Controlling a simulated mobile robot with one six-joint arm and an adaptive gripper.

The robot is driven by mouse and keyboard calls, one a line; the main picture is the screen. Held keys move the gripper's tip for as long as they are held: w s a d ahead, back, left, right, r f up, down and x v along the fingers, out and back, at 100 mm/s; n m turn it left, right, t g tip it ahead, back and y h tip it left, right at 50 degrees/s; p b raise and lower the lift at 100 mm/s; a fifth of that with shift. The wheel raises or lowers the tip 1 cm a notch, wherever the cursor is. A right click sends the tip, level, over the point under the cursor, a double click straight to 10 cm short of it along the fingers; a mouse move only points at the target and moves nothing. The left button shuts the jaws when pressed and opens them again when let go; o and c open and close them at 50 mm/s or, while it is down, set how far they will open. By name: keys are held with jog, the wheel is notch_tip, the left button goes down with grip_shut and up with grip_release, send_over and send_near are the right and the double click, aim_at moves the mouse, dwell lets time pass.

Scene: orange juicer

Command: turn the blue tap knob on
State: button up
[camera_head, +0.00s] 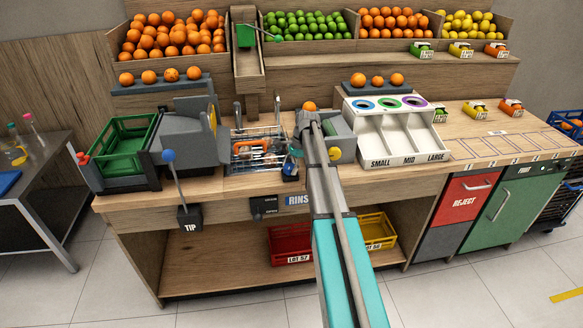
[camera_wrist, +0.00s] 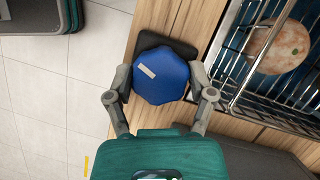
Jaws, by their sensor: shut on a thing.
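The blue tap knob (camera_wrist: 165,80) is many-sided, with a pale bar mark on its upper left part, and sits on a dark base at the counter's front edge. In the wrist view my gripper (camera_wrist: 160,76) has one finger on each side of the knob, closed on it. In the head view my gripper (camera_head: 292,158) is at the front edge, just right of the wire rack. There the knob is small and mostly hidden by the gripper.
The wire rack (camera_wrist: 232,75) with a pale-marked orange (camera_wrist: 278,46) under its bars lies close to the right of the knob. The TIP lever (camera_head: 175,180) stands to the left. The sorting box (camera_head: 395,135) with three holes is to the right. Red (camera_head: 290,245) and yellow (camera_head: 378,231) crates sit below.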

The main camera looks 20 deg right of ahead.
jog(key=n+g, duration=0.1)
jog(key=n, duration=0.3)
jog(key=shift+s+a+n+g+h, duration=0.1)
jog(key=shift+a+n+g+h, duration=0.05)
jog(key=shift+n+g+h, duration=0.2)
dwell(0.3)
jog(key=o, duration=1)
jog(key=shift+o, duration=0.5)
jog(key=s+a+r+n+t+h+p, duration=0.1)
jog(key=s+a+n+t+h+p, duration=0.1)
jog(key=s+a+n, duration=1)
jog(key=s+a+h+p, duration=0.1)
jog(key=s+a+h, duration=0.1)
jog(key=s+a, duration=0.8)
jog(key=shift+s+a+r, duration=0.2)
jog(key=shift+s+a, duration=0.05)
jog(key=shift+s, duration=1.55)
